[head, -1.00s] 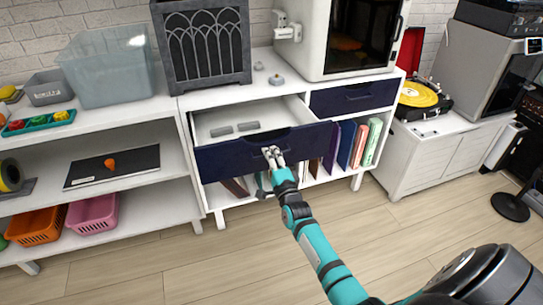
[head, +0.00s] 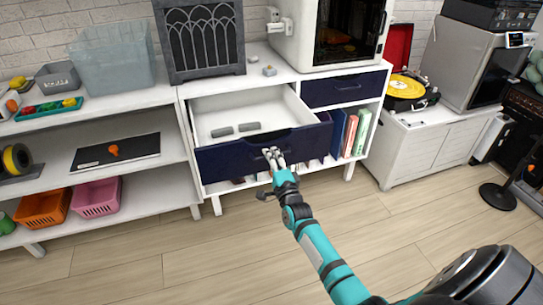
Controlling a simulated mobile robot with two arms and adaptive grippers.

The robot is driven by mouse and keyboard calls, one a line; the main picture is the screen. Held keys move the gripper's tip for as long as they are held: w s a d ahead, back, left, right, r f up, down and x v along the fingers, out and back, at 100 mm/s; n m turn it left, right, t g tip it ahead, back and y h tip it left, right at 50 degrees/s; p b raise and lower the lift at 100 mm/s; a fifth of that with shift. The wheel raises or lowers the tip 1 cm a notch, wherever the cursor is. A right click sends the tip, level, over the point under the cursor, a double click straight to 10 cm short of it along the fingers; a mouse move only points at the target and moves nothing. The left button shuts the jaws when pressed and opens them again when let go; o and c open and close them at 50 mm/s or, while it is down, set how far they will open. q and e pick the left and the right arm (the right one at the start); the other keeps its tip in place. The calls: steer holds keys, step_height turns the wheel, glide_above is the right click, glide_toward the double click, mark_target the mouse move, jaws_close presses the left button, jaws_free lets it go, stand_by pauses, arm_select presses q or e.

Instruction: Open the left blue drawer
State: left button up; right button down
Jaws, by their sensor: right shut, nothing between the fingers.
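The left blue drawer (head: 230,160) is pulled out of the white cabinet (head: 290,77), and its white inside shows. Two small grey pieces (head: 222,132) lie on the drawer's floor. My right gripper (head: 272,152) is at the drawer's dark blue front, near the cut-out in its top edge. Its fingers are shut with nothing between them. I cannot tell whether they touch the front. The right blue drawer (head: 344,88) is closed. My left gripper is not in view.
Folders (head: 361,132) stand in the cabinet's lower shelf. A white shelf unit (head: 150,192) with an orange basket (head: 42,208) and a pink basket (head: 97,197) stands at left. A record player (head: 406,92) sits on the right cabinet. The wooden floor in front is clear.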

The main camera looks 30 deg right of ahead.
steer(key=c, duration=2.1)
jaws_free()
steer(key=o, duration=0.4)
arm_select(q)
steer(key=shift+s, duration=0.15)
arm_select(e)
steer(key=v, duration=1.2)
